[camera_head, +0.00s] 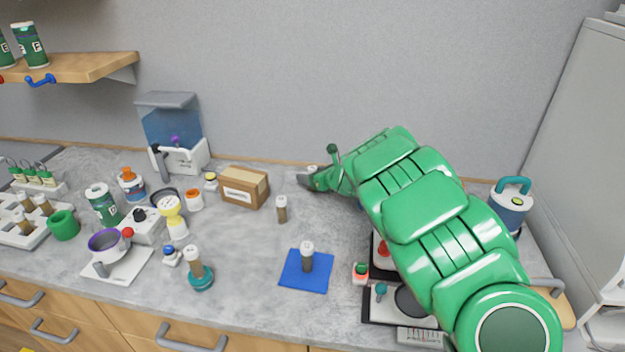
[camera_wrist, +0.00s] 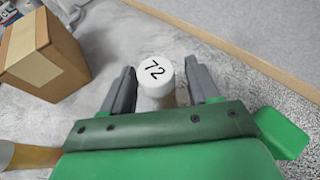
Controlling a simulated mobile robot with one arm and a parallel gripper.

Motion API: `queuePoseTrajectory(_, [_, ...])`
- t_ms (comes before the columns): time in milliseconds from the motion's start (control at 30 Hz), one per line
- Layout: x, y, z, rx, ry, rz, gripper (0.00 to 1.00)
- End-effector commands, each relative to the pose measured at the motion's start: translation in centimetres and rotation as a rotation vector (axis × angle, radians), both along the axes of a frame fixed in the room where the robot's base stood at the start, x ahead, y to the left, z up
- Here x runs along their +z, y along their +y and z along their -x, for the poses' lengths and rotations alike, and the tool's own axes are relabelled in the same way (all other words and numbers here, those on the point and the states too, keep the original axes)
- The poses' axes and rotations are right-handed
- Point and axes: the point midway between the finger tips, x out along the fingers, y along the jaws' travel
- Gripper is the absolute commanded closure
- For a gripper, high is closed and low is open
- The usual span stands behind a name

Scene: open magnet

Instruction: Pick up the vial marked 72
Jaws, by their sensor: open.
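The vial marked 72 (camera_wrist: 156,70) stands upright on the counter, its white cap with the black number showing in the wrist view. My gripper (camera_wrist: 160,82) is open, with one grey finger on each side of the vial. The vial is between the fingers, and I cannot tell whether either finger touches it. In the head view my gripper (camera_head: 312,180) is at the back of the counter, near the wall. Only the white cap of this vial (camera_head: 312,169) shows there; its body is hidden behind the gripper.
A cardboard box (camera_head: 243,187) stands left of my gripper, also in the wrist view (camera_wrist: 42,55). A brown vial (camera_head: 282,209) stands in front of it. Another vial (camera_head: 307,257) is on a blue mat (camera_head: 318,282). The wall (camera_head: 300,80) is close behind. The counter between is clear.

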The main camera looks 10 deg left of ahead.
Motion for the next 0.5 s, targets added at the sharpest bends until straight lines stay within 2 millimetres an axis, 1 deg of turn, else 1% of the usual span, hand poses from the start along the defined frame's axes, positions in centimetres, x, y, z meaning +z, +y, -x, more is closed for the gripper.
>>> queuePoseTrajectory(33, [-0.24, 0.44, -0.22, 0.001, 0.001, -0.001, 0.40])
queuePoseTrajectory(133, [-0.49, 0.79, -0.68, -0.001, 0.000, 0.001, 0.40])
queuePoseTrajectory(433, [-0.59, 0.96, -0.94, -0.002, 0.000, 0.003, 0.40])
queuePoseTrajectory(467, [-0.59, 0.97, -0.93, -0.002, 0.000, 0.003, 0.43])
queuePoseTrajectory(500, [-0.60, 0.97, -0.93, -0.002, 0.000, 0.003, 0.49])
